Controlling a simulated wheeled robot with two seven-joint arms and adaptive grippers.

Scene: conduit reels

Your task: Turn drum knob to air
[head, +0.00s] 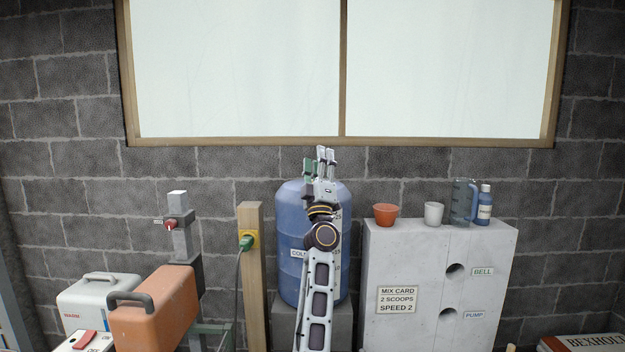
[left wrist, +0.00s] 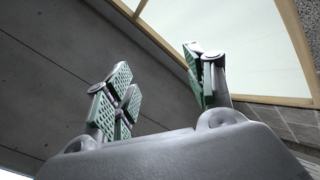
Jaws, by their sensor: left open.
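A blue drum (head: 289,222) stands on a grey block (head: 284,325) below the window. Its label starting "COL" is partly covered by my left arm, and a strip of scale numbers shows on its right side. No knob on the drum can be made out; my arm hides part of its front and top. My left gripper (head: 321,162) points up in front of the drum's top. It is open and empty; in the left wrist view its green-padded fingers (left wrist: 165,88) stand apart with nothing between them. My right gripper is not in view.
A concrete block (head: 415,260) at right carries an orange pot (head: 386,214), a white cup (head: 433,213), a blue jug (head: 463,202) and a bottle (head: 485,206). A wooden post (head: 252,285) with a green plug (head: 246,243), a red knob (head: 170,225) and an orange case (head: 155,312) are at left.

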